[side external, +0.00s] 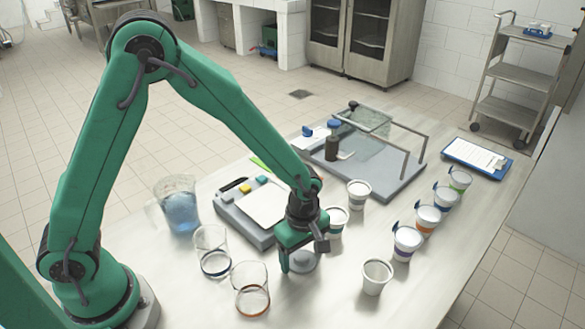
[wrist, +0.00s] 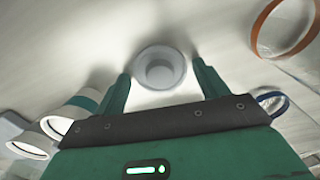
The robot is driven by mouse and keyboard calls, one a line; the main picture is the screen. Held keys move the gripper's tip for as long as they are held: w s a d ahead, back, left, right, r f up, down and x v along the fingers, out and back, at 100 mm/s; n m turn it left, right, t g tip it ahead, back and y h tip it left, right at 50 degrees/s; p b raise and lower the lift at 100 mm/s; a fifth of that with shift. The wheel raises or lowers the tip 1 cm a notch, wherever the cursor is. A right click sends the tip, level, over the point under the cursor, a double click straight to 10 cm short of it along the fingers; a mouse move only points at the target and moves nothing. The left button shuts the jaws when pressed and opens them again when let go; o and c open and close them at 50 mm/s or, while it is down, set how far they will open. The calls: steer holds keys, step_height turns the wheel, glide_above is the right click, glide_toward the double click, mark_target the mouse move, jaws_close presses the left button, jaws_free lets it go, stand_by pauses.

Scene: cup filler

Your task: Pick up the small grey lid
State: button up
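The small grey lid (side external: 303,263) lies on the table under my gripper in the side view. In the wrist view the lid (wrist: 160,68) is round with a raised knob in its middle. My gripper (side external: 300,257) points down over it. In the wrist view the fingertips of my gripper (wrist: 161,70) are spread, one on each side of the lid, with a visible gap on both sides. The gripper is open and holds nothing. The fingers partly hide the lid in the side view.
A glass with an orange band (side external: 251,290) and another clear glass (side external: 212,250) stand close on the left. White cups (side external: 376,277) stand to the right, several with coloured bands. A scale-like grey tray (side external: 236,219) and a blue-filled jug (side external: 177,205) are behind.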

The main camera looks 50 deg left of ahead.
mark_target(302, 259)
steer(key=c, duration=0.7)
steer(key=shift+o, duration=0.2)
steer(key=shift+r, duration=0.75)
steer(key=r, duration=0.3)
steer(key=shift+s+d, duration=0.2)
steer(key=shift+d, duration=0.05)
steer(key=s+d+r, duration=0.6)
steer(key=s, duration=0.3)
steer(key=shift+d+r, duration=0.25)
steer(key=shift+d, duration=0.05)
steer(key=shift+w, duration=0.15)
